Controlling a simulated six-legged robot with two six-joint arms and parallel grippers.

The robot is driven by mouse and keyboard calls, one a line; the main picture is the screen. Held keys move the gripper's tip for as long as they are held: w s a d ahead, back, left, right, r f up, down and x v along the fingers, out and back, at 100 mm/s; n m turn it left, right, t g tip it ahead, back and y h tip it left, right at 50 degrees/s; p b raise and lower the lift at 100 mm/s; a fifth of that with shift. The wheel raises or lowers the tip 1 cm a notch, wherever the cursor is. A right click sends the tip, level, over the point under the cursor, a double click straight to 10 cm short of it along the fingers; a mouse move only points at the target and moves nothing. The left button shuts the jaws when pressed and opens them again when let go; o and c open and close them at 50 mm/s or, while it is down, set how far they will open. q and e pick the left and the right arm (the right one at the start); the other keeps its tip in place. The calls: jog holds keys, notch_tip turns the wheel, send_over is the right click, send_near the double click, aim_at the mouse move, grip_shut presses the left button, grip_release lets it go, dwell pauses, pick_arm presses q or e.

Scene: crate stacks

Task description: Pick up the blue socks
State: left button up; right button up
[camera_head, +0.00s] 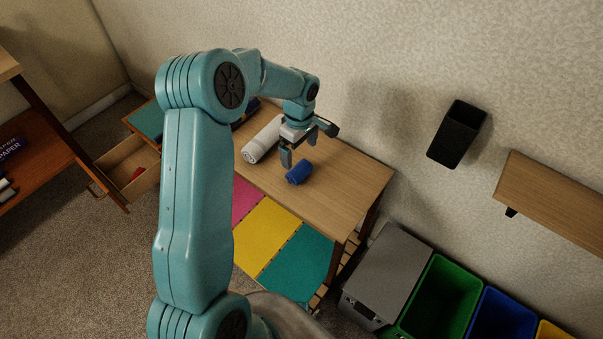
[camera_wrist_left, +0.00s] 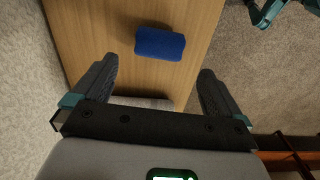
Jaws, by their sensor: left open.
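The blue socks (camera_head: 299,172) are a small rolled bundle lying on the wooden table top in the head view. They also show in the left wrist view (camera_wrist_left: 160,43), just beyond the fingertips and between their lines. My left gripper (camera_head: 308,146) is open and empty, above the table close to the socks; its fingers also show in the left wrist view (camera_wrist_left: 158,78). The fingers are apart from the socks. My right gripper cannot be made out in the head view.
A white roll (camera_head: 263,140) lies on the table (camera_head: 345,188) beside the gripper. Pink, yellow (camera_head: 266,231) and teal panels are below the table's front edge. A grey box (camera_head: 388,268) and green (camera_head: 440,300) and blue bins stand to the right. A black holder (camera_head: 457,133) hangs on the wall.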

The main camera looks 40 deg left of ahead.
aim_at(300, 167)
pick_arm(q)
notch_tip(300, 167, down, 4)
jog(key=shift+s+f, duration=0.1)
jog(key=shift+s, duration=0.05)
notch_tip(300, 167, down, 5)
jog(key=shift+r, duration=0.2)
jog(key=shift+d, duration=0.1)
jog(key=shift+w, duration=0.2)
jog(key=shift+c, duration=0.3)
jog(key=c, duration=0.8)
